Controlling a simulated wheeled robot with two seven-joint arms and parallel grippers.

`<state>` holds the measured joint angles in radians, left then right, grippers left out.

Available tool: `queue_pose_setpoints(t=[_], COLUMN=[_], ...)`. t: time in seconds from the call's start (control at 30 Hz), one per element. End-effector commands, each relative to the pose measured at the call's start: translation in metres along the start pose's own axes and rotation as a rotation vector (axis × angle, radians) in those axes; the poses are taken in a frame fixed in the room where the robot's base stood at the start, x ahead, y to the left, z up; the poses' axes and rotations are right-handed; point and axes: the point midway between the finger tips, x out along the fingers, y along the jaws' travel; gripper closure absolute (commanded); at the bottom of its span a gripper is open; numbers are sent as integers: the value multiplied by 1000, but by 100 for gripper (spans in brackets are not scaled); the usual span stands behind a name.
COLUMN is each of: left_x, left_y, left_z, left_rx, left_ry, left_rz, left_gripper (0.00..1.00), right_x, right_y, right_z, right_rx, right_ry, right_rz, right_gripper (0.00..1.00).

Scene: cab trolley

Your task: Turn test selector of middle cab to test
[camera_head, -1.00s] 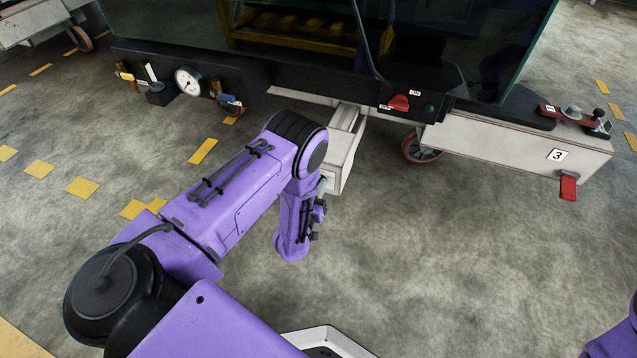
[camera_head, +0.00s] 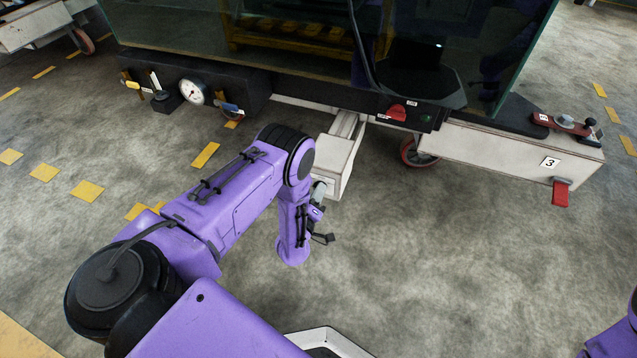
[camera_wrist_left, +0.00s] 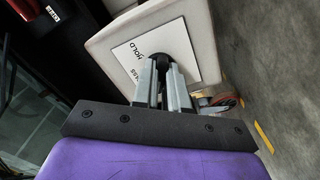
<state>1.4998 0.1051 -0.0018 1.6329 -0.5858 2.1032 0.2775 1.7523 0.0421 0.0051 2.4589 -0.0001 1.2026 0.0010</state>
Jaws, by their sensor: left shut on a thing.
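My left gripper shows in the left wrist view (camera_wrist_left: 163,68), with its two grey fingers shut on a small black knob (camera_wrist_left: 162,60). The knob sits on a white plate (camera_wrist_left: 152,58) with printing that includes "HOLD", on the end of a pale box beam. I cannot tell whether this knob is the test selector; the fingers cover most of it, and its setting is not readable. In the head view the left hand (camera_head: 319,190) is at the end of the white beam (camera_head: 335,170) under the cab (camera_head: 290,45), partly hidden by my purple arm. My right gripper is out of view.
A red switch (camera_head: 397,112) sits on the cab's black lower edge. A dial gauge (camera_head: 193,92) and small levers are on the left. A white beam marked 3 (camera_head: 549,162) with a red tab (camera_head: 561,193) is at the right. The floor in front is clear.

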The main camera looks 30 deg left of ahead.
Motion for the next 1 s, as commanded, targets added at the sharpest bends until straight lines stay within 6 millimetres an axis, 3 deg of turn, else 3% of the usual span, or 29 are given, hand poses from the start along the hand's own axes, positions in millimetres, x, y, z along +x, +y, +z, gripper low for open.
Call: queue_pose_setpoints(t=[0.77, 0.8, 0.83, 1.0], left_x=[-1, -1, -1, -1], left_y=[1, 1, 1, 0], left_z=[4, 3, 3, 1], left_rx=[-97, -96, -96, -94], left_ry=[-9, -9, -8, -4], left_rz=[1, 0, 0, 0], left_gripper=[100, 74, 64, 62], right_x=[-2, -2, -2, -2], right_y=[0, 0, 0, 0], right_z=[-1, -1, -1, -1], right_rx=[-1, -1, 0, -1], right_ry=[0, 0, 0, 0], right_rz=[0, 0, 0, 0], right_gripper=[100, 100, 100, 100])
